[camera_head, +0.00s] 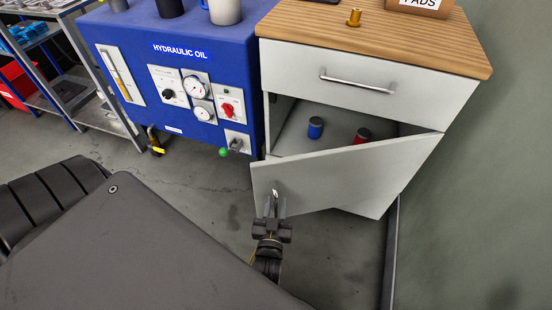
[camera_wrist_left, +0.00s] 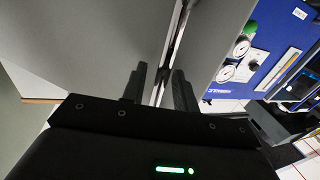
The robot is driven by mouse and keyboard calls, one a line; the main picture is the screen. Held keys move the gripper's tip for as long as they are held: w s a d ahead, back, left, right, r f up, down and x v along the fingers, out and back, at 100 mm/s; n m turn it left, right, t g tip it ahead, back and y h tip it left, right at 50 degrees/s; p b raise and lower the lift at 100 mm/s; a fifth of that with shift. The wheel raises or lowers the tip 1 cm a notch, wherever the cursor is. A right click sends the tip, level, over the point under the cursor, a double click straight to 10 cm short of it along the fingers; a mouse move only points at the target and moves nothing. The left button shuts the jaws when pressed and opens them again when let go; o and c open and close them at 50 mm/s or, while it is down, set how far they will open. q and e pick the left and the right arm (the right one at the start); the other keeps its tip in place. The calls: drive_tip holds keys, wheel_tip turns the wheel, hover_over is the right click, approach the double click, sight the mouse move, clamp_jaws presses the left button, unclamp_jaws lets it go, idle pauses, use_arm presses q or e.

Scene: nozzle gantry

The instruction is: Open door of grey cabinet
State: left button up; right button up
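The grey cabinet (camera_head: 372,72) has a wooden top, a closed drawer and a door (camera_head: 350,170) below. The door stands partly open, its free left edge swung out toward me, and the inside shows above it. The door's small metal handle (camera_head: 275,194) is near that free edge, partly hidden by my left gripper (camera_head: 275,208). In the left wrist view my two fingers (camera_wrist_left: 159,82) are spread, with a thin metal bar between them, a gap showing. Whether a finger touches it I cannot tell. My right gripper is in neither view.
A blue can (camera_head: 315,128) and a red can (camera_head: 362,136) stand inside the cabinet. A blue hydraulic oil unit (camera_head: 140,40) stands close on the left. A green wall (camera_head: 490,170) rises at right. Grey floor (camera_head: 215,200) is clear in front of the unit.

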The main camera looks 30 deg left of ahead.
use_arm(q)
drive_tip(key=shift+s, duration=0.1)
drive_tip(key=v, duration=1)
drive_tip(key=shift+s+d, duration=0.2)
drive_tip(key=shift+s, duration=0.05)
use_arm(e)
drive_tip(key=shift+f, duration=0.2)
